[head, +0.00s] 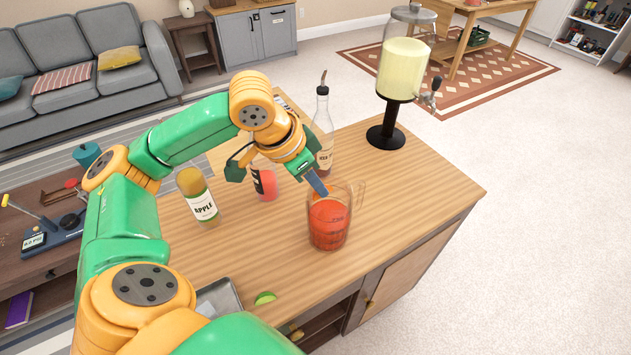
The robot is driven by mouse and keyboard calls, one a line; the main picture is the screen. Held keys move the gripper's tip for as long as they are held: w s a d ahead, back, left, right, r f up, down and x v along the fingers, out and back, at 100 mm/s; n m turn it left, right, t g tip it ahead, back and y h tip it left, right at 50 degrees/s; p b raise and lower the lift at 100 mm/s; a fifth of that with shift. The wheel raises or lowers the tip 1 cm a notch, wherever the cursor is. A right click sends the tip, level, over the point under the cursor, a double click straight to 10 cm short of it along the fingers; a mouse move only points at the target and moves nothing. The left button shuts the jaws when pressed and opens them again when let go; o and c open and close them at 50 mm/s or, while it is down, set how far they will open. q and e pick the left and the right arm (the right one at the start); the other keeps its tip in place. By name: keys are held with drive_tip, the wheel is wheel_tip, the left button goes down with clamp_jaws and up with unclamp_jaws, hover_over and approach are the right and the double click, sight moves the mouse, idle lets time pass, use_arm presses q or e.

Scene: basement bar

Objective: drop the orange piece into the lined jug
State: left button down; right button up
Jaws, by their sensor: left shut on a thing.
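The lined jug (328,232) is a clear glass with measuring marks and a handle at its right. It stands upright on the wooden counter and holds red-orange liquid. My left gripper (320,190) reaches down from the upper left, with its blue-grey fingertips at the jug's mouth. It is shut on the orange piece, which is mostly hidden by the fingers and hard to tell from the liquid behind the glass. My right gripper is not in view.
A corked bottle (322,130) stands behind the jug, and a drink dispenser (402,70) at the counter's far end. A lime piece (265,298) lies near the front edge. The counter right of the jug is clear.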

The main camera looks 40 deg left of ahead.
use_arm(q)
drive_tip(key=shift+f, duration=0.1)
drive_tip(key=c, duration=0.7)
unclamp_jaws()
drive_tip(key=shift+c, duration=0.2)
drive_tip(key=p+v, duration=0.1)
drive_tip(key=v, duration=0.6)
